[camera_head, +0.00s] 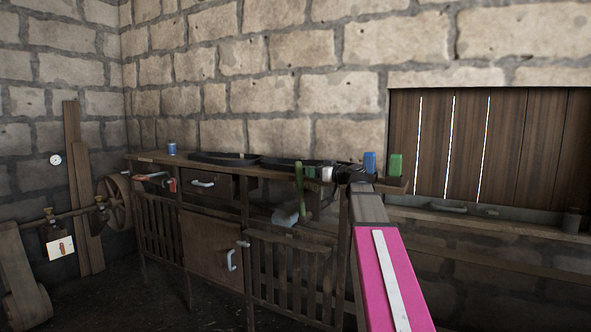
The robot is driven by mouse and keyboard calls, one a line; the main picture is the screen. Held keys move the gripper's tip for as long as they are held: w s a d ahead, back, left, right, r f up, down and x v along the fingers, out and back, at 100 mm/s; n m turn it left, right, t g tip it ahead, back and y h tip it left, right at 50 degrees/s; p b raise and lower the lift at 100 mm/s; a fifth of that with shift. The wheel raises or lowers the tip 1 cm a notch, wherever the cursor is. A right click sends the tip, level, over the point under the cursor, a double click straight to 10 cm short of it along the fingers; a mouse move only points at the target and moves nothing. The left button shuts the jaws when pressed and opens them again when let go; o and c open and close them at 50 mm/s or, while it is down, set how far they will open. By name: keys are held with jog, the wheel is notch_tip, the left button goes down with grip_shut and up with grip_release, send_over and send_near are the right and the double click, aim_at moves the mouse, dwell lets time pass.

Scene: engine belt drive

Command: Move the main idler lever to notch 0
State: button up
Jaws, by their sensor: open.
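A belt drive stands at the far left by the wall. Its horizontal shaft (75,213) runs to a spoked wheel (115,200). Two small upright fittings with knobs, one at the left (48,214) and one nearer the wheel (100,206), stand along the shaft. I cannot tell which, if either, is the main idler lever, and no notch numbers are readable. A white tag (60,248) hangs below the left fitting. My gripper (345,172) is open, small and dark at the bench's right end, far from the drive. No object shows clearly between its fingers.
A long wooden workbench (215,168) lines the back wall, with drawers, a cabinet door and slatted fronts. A blue can (172,148), a blue cup (370,163) and a green cup (396,166) stand along it. Wooden planks (80,190) lean behind the drive. Dark floor shows at lower left.

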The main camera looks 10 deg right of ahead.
jog(key=x, duration=1)
jog(key=shift+f, duration=0.1)
